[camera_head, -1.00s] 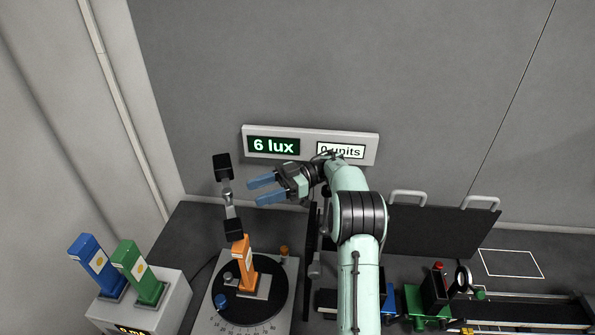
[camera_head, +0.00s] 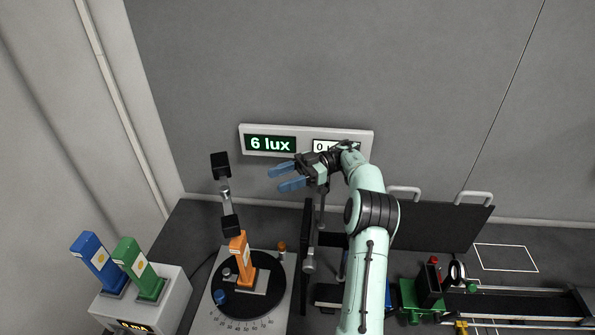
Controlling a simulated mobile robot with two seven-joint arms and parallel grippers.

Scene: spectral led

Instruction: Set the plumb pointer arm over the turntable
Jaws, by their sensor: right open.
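The turntable (camera_head: 268,302) is a black disc on a light base with a degree scale, at the lower left. An orange upright block (camera_head: 242,262) with a white label stands on it. A grey link with black end blocks (camera_head: 226,195) shows just above this block; I cannot tell whether it is the plumb pointer arm. My right gripper (camera_head: 275,179) has blue fingers, open and empty, pointing left below the display. My left gripper is out of view.
A wall display (camera_head: 270,144) reads 6 lux; its right panel is partly covered by my arm. A blue block (camera_head: 96,262) and a green block (camera_head: 138,268) stand on a white box at left. A dark panel (camera_head: 445,224) and a rail with mounts (camera_head: 515,305) are at right.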

